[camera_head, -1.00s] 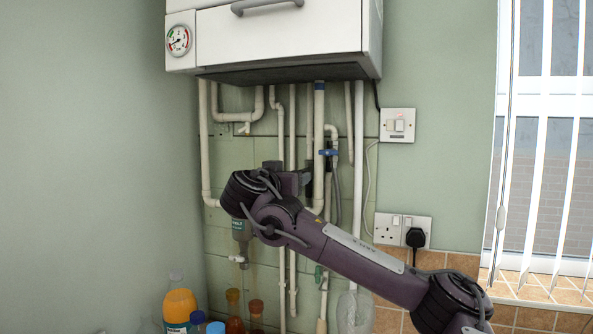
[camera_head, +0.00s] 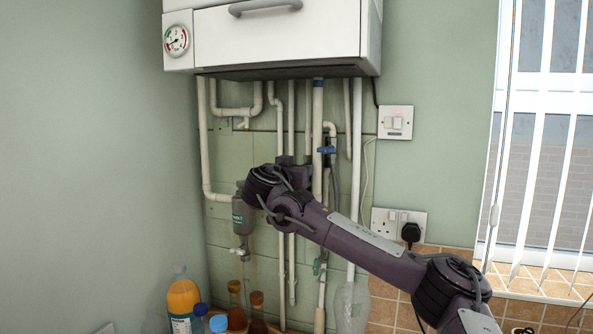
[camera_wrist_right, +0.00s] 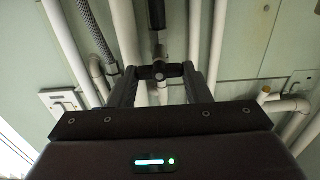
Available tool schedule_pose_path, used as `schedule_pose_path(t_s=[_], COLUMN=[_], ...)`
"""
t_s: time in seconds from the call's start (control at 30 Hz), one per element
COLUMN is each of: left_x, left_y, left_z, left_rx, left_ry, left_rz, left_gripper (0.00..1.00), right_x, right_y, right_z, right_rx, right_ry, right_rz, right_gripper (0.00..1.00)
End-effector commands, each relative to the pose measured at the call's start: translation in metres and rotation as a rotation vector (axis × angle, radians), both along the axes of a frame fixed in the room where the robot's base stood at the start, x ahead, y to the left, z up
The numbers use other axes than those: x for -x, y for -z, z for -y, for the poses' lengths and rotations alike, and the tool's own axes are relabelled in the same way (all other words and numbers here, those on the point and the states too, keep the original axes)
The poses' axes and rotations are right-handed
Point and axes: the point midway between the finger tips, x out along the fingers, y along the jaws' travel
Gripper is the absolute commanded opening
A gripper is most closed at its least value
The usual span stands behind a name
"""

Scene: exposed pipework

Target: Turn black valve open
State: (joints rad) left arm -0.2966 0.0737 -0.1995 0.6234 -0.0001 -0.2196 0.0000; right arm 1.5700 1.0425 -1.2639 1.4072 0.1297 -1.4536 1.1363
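A black handle (camera_wrist_right: 159,71) with a round hub and short arms to each side shows in the right wrist view; it looks like the black valve. The two fingers of my right gripper (camera_wrist_right: 160,78) are spread, one on each side of it. The handle fills most of the gap; I cannot tell whether the fingers touch it. In the head view my right gripper (camera_head: 296,172) is at the vertical pipes below the boiler, and my dark arm hides much of the handle. My left gripper is out of view.
A blue valve (camera_head: 326,150) sits on the pipe right of my gripper. A green valve (camera_head: 320,264) is lower down. A white boiler (camera_head: 280,35) hangs above. Bottles (camera_head: 183,303) stand at lower left, and sockets (camera_head: 398,223) are right. Pipes and a braided hose (camera_wrist_right: 97,35) crowd the fingers.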

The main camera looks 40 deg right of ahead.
Motion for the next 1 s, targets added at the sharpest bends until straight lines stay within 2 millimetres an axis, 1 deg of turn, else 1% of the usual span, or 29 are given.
schedule_pose_path(t_s=[0.03,0.1,0.27,0.37,0.47,0.67,0.8,1.0], left_x=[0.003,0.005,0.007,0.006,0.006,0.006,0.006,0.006], left_y=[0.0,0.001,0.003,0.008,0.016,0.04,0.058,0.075], left_z=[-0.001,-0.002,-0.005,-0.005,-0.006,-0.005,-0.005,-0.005], left_rx=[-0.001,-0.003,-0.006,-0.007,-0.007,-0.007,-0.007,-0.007], left_ry=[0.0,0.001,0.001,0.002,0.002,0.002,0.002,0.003], left_rz=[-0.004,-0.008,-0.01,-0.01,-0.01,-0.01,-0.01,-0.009], left_gripper=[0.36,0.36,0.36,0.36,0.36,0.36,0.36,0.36], right_x=[0.0,0.0,0.0,0.0,0.0,-0.001,-0.001,-0.002], right_y=[0.0,0.0,0.001,0.002,0.004,0.006,0.006,0.004], right_z=[0.0,0.0,0.0,0.0,0.0,0.0,-0.001,-0.001], right_rx=[0.0,0.0,0.003,0.012,0.028,0.087,0.146,0.234], right_ry=[0.001,0.001,0.001,0.001,0.001,0.0,0.0,0.0], right_rz=[0.0,0.0,-0.006,-0.023,-0.054,-0.168,-0.278,-0.449], right_gripper=[0.29,0.21,0.21,0.21,0.21,0.21,0.21,0.21])
